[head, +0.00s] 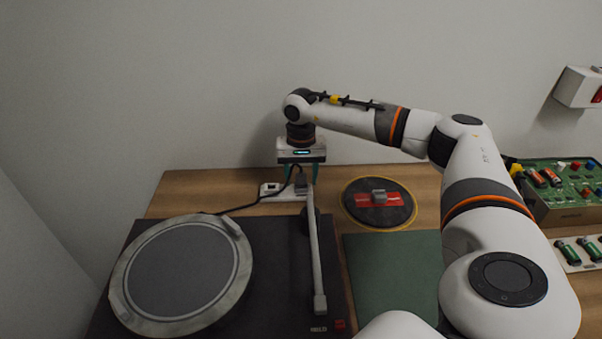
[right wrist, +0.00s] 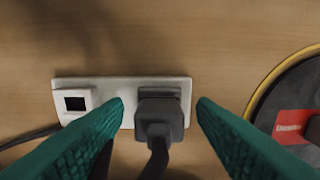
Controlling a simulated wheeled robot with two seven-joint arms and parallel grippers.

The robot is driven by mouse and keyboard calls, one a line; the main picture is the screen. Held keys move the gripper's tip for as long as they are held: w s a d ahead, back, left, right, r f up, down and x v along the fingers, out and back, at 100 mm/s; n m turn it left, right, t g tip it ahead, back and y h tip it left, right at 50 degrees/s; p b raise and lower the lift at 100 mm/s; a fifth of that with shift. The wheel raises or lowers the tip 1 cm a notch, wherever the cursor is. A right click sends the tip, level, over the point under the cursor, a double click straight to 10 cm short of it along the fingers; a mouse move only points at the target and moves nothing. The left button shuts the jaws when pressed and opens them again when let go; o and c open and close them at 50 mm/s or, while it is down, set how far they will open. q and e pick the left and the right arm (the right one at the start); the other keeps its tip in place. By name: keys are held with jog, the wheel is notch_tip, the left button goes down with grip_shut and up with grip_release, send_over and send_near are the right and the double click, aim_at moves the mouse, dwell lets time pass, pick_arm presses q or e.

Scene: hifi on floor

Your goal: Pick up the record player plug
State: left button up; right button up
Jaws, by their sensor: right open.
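The record player plug (right wrist: 158,115) is dark grey and sits on a white socket plate (right wrist: 110,87) on the wooden surface. In the head view the plug (head: 301,183) shows below my right gripper (head: 301,175), with the white plate (head: 270,190) beside it. In the right wrist view my right gripper (right wrist: 160,112) is open, with one green finger on each side of the plug and a gap on both sides. The plug's cable runs down out of that view. My left gripper is not in view.
The record player (head: 270,262) with its tonearm (head: 315,250) stands in front of the plate. A round dark disc with a yellow rim (head: 379,203) lies to the right. A green mat (head: 395,270) and a circuit board box (head: 562,190) are further right.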

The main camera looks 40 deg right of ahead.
jog(key=shift+c, duration=0.3)
jog(key=c, duration=0.9)
jog(key=shift+c, duration=0.2)
